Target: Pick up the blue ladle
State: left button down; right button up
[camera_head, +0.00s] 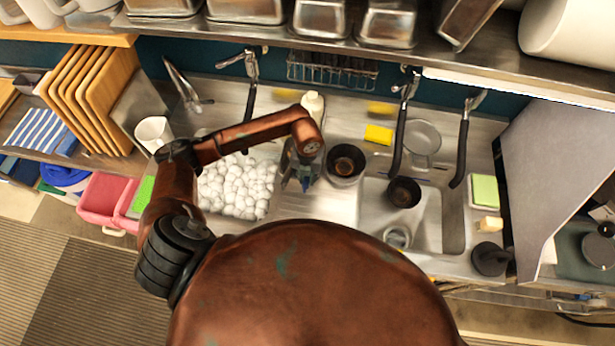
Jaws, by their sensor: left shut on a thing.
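My left arm reaches in from the left, and its gripper (303,174) points down over the counter between the sink basins. The gripper is shut on a small blue piece (306,183), which appears to be part of the blue ladle. The rest of the ladle is hidden by the gripper and wrist or too small to make out. My right gripper is not in view.
A dark round pot (345,162) stands just right of the gripper. A basin of white foam-like balls (238,187) is to the left, with a white cup (153,132) beyond. A white bottle (313,104) stands behind the wrist. A steel shelf (450,62) overhangs the back.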

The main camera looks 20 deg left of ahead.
pick_arm(q)
jog(key=shift+r, duration=0.4)
jog(key=s+d+r+b, duration=0.4)
jog(key=s+r, duration=0.7)
jog(key=s, duration=0.2)
jog(key=shift+s+d+r, duration=0.15)
jog(key=shift+s+r, duration=0.05)
jog(key=shift+r, duration=0.05)
jog(key=shift+f, duration=0.1)
